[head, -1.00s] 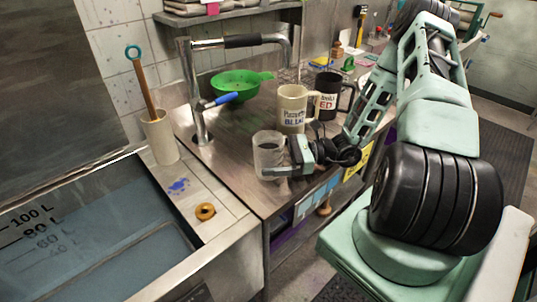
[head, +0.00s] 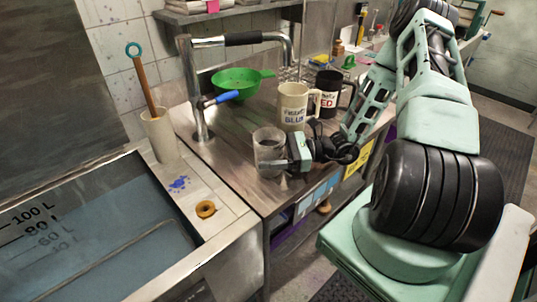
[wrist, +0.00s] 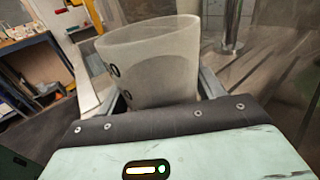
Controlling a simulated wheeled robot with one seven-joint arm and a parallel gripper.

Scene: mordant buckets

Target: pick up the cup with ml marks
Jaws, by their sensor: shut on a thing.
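The cup with marks (head: 268,145) is a frosted, see-through beaker. It stands upright at the front left of the steel counter, near its edge. My gripper (head: 277,164) reaches in from the right and is shut around it, with a finger on either side. In the wrist view the cup (wrist: 155,60) fills the space between the fingers, its open rim up and dark round figures partly visible on its left side. Its base is hidden in the wrist view, and I cannot tell whether it touches the counter.
A cream mug marked BLUE (head: 292,104) and a black mug marked RED (head: 327,92) stand close behind. A green strainer (head: 238,82) lies at the back. A tap (head: 198,95) rises at the left. A water-filled sink (head: 110,245) and a brown ring (head: 205,209) are at the lower left.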

